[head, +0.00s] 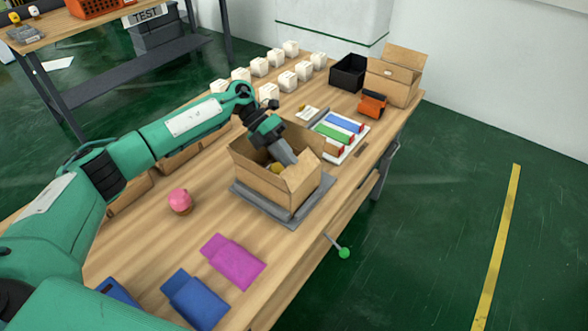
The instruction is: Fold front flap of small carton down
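An open brown carton (263,184) stands on a dark grey tray (318,196) in the middle of the table. Its flaps stand up or lean outward, including the one on the near side. My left gripper (284,154) reaches over the back of the carton and points down into its opening. Its fingertips are partly hidden, so I cannot tell whether they are apart or touch a flap. A small yellow thing (275,168) shows inside the carton beside the gripper. My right gripper is out of view.
A pink round bottle (180,201) and purple (232,261) and blue (194,299) pouches lie on the near table. Behind are several white boxes (287,81), a tray of coloured boxes (339,128), a black bin (348,72) and another open carton (395,80).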

